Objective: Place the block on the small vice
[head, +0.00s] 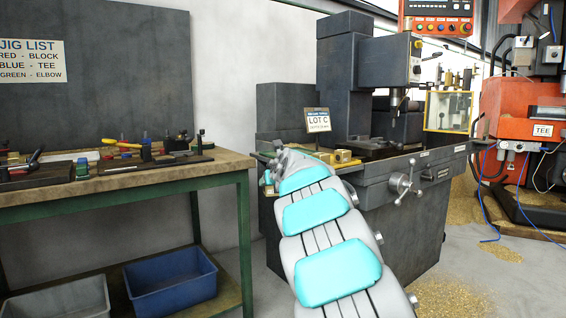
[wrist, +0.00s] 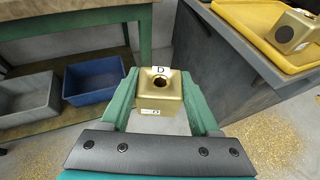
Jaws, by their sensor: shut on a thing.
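My gripper (wrist: 160,92) is shut on a brass block (wrist: 157,121) in the wrist view, with a green finger on either side of it. The block has a round hole in its top and small labels, one reading "D". It hangs over the gap between the green-legged bench and the dark machine. In the head view my arm reaches to the left front corner of the drilling machine (head: 385,200) and mostly hides the gripper. I cannot clearly pick out the small vice in either view.
A yellow tray (wrist: 243,32) with another brass block (wrist: 293,32) lies on the machine's ledge. The bench (head: 120,187) at left carries several jigs. Blue (head: 172,282) and grey (head: 60,300) bins stand beneath. A "LOT C" sign (head: 318,120) stands on the machine. Swarf litters the floor.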

